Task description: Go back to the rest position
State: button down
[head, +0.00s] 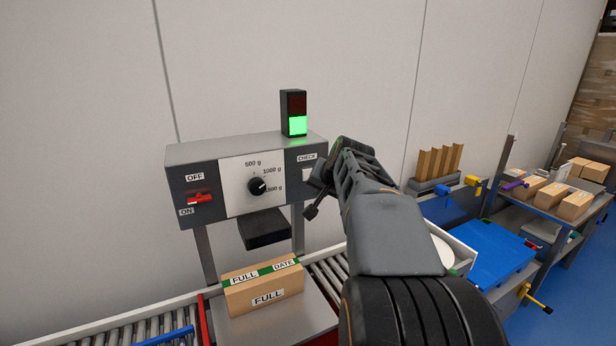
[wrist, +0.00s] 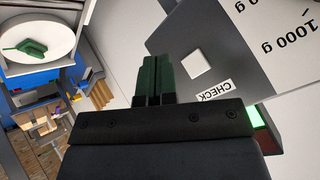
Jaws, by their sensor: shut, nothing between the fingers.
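My gripper (wrist: 160,79) is shut and empty, its two dark green fingers together in the wrist view. In the head view my arm reaches up in front of the control box's right side, and the fingers are mostly hidden behind it. The grey control box (head: 230,150) has a dial (head: 257,187), a red switch (head: 199,198) and a CHECK label (head: 306,157). In the wrist view a white square button (wrist: 197,64) lies near the fingers, apart from them in the picture. The signal lamp (head: 297,125) on top is lit green.
A brown box (head: 264,288) marked FULL stands on the metal plate under the control box. Roller conveyors (head: 122,330) flank it. At the right are a blue tub lid (head: 492,252), a shelf (head: 532,199) with several boxes, and blue floor.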

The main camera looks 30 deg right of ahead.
dwell(0.4)
jog(key=s+a+f+n+g+y, duration=0.1)
jog(key=s+a+f+n, duration=0.4)
jog(key=a, duration=0.6)
jog(key=s+a+f+n+g+y, duration=0.1)
jog(key=s+a+f+n+g, duration=0.2)
jog(key=s+a+f, duration=0.7)
jog(key=shift+s+a+f+n, duration=0.15)
jog(key=shift+s+a+n, duration=0.2)
jog(key=shift+a+n, duration=0.55)
jog(key=c, duration=1.8)
grip_release()
jog(key=shift+d, duration=0.2)
